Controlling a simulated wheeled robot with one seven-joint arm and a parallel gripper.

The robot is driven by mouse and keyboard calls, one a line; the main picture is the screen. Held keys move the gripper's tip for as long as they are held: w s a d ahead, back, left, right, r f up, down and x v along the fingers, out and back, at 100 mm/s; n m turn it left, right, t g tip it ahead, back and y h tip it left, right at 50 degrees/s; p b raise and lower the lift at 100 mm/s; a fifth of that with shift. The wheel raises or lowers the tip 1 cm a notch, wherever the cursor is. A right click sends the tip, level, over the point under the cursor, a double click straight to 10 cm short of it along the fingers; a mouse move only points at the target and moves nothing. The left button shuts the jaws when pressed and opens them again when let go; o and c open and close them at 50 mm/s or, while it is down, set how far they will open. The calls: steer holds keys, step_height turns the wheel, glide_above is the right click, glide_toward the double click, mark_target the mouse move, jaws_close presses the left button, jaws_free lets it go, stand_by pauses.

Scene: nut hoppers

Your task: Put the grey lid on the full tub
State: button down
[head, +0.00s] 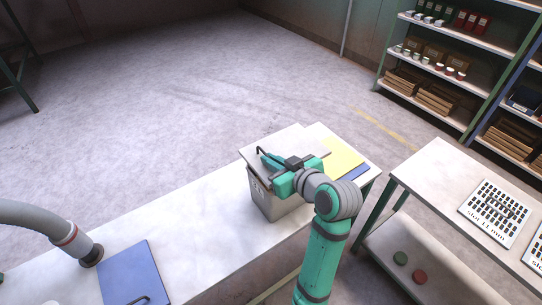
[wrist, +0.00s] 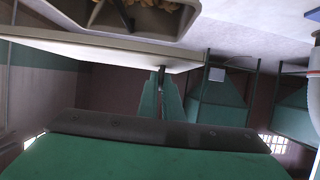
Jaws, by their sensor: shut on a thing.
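A grey tub (head: 273,204) with a small label stands on the long white table. The flat grey lid (head: 285,142) is above the tub in the head view and hides its opening. My gripper (head: 264,155) is shut on the lid's dark handle, over the tub. In the wrist view the lid (wrist: 90,46) shows as a pale slab across the upper left. Beyond its edge, a grey container (wrist: 188,18) with tan contents shows, apparently the tub, so the lid does not fully cover it from that angle. The gap between lid and tub cannot be judged exactly.
A yellow panel (head: 344,156) and a blue one (head: 358,173) lie at the table's right end. A blue lid (head: 137,274) with a dark handle lies front left, beside a grey hose (head: 45,218). A second table (head: 440,180) stands right; the table's middle is clear.

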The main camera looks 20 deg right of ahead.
mark_target(271, 173)
steer(key=shift+f, duration=2.7)
steer(key=c, duration=1.8)
jaws_free()
steer(key=shift+c, duration=0.2)
steer(key=v, duration=1.1)
steer(key=shift+w+a+f, duration=0.1)
steer(key=shift+w, duration=0.05)
